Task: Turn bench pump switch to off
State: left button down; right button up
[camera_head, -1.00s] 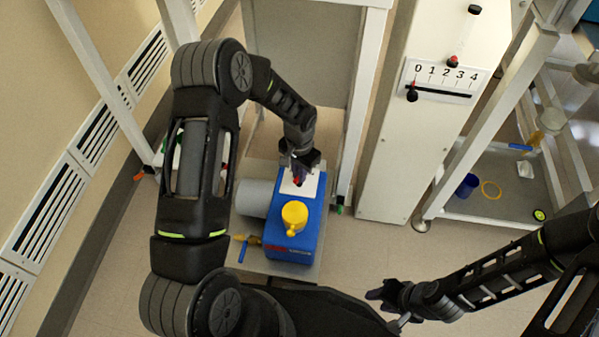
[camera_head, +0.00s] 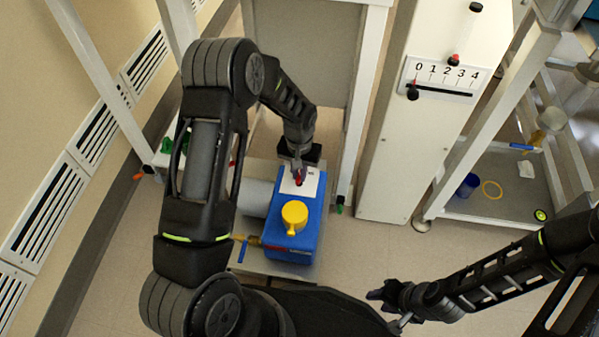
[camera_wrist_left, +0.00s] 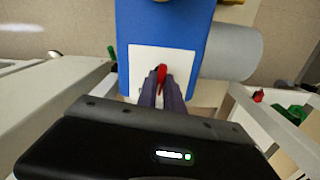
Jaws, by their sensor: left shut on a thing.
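The blue bench pump (camera_head: 291,232) stands on a grey plate low on the floor, with a yellow cap (camera_head: 294,214) on its top and a white switch panel (camera_head: 313,184) at its far end. My left gripper (camera_head: 298,178) is over that panel, its fingers shut on the red switch (camera_wrist_left: 162,74). The left wrist view shows the dark fingers (camera_wrist_left: 162,88) on both sides of the red lever, in front of the white panel (camera_wrist_left: 180,62). The panel's markings are mostly hidden. My right gripper (camera_head: 376,295) is at the lower middle, away from the pump; its fingers are too small to judge.
A grey motor cylinder (camera_head: 256,197) joins the pump's left side. A blue-handled valve (camera_head: 243,246) is at its front left. White frame posts (camera_head: 357,110) and a white cabinet with a 0 to 4 scale (camera_head: 445,78) stand close on the right. Open floor (camera_head: 400,255) lies right of the pump.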

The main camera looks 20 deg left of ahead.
pick_arm(q)
jog(key=shift+n, duration=0.6)
jog(key=c, duration=1.5)
grip_release()
notch_tip(320, 180, up, 8)
jog(key=shift+f+p, duration=0.1)
jog(key=shift+p, duration=0.9)
